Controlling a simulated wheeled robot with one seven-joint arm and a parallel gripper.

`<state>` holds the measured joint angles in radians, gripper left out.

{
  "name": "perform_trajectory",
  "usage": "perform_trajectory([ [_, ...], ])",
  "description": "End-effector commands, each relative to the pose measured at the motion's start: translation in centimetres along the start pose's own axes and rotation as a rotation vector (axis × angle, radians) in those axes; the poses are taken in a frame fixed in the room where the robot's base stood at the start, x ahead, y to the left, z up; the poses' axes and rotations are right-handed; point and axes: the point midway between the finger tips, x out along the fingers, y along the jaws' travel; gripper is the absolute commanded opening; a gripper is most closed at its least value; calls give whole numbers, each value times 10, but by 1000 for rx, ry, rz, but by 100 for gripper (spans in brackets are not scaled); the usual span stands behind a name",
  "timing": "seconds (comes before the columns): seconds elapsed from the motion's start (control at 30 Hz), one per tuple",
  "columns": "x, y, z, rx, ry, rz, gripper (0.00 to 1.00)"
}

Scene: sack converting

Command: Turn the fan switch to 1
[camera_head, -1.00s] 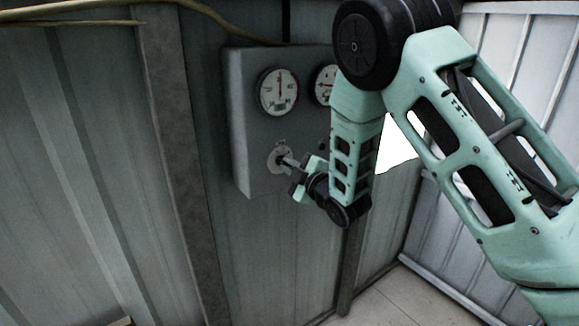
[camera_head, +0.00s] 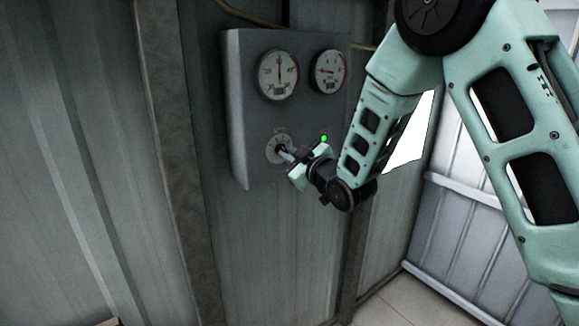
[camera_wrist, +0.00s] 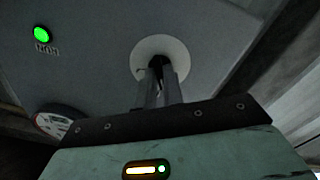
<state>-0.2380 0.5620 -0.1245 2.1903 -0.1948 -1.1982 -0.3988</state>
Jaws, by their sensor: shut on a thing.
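The fan switch (camera_head: 274,147) is a dark knob on a round pale dial, low on the grey control box (camera_head: 245,125). My gripper (camera_head: 285,153) reaches it from the lower right in the head view. In the wrist view the pale dial (camera_wrist: 165,47) lies straight ahead, and the two fingers of my gripper (camera_wrist: 160,72) are shut on the dark knob. The fingers hide most of the knob, and its setting cannot be read. A lit green lamp (camera_head: 323,139) is on the box right of the dial; it also shows in the wrist view (camera_wrist: 41,34).
Two round gauges, a left one (camera_head: 278,75) and a right one (camera_head: 329,71), sit above the switch. A metal post (camera_head: 170,150) stands left of the box. Corrugated walls (camera_head: 70,170) surround it. Pale floor (camera_head: 395,305) shows at the lower right.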

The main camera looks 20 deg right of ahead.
Motion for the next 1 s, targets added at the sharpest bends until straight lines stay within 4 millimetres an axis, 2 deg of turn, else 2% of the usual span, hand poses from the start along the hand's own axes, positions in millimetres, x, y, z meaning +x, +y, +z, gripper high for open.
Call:
perform_trajectory([
  [0.03, -1, -2, 4, 28, -1, 0, 0],
  [0.4, -1, -2, 2, 173, -4, -2, 0],
  [0.9, -1, -1, 2, 190, -6, -2, 0],
  [0.93, -1, -1, 2, 190, -6, -2, 17],
  [1.0, -1, -1, 2, 190, -5, -2, 31],
])
